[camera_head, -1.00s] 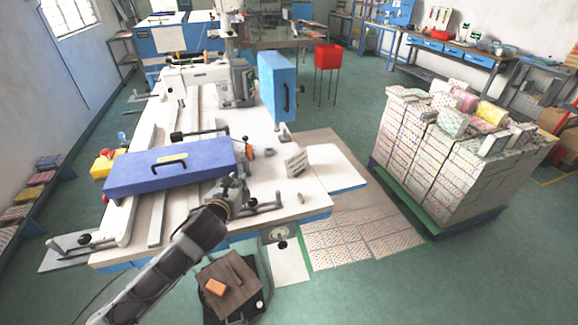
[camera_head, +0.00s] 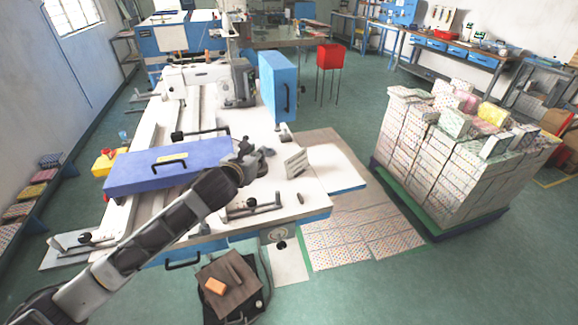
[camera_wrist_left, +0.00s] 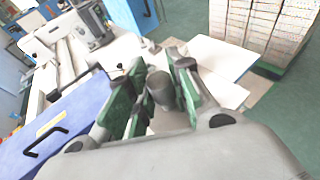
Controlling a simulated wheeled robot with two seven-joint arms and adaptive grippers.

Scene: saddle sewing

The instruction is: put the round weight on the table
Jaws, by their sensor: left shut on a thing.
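My left gripper (camera_head: 256,157) is above the white table (camera_head: 315,205), beside the right end of the long blue case. In the left wrist view its green-padded fingers (camera_wrist_left: 159,80) are shut on a grey, cylindrical round weight (camera_wrist_left: 160,92), which sits between them. In the head view the gripper largely hides the weight. I cannot tell exactly how far the weight is from the tabletop. My right gripper is not in view.
A long blue case (camera_head: 135,174) lies left of the gripper. An upright blue case (camera_head: 273,85) stands behind it, and a pale slotted block (camera_head: 296,163) stands to the right. A metal handle fixture (camera_head: 250,207) is at the front. The right tabletop has free room.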

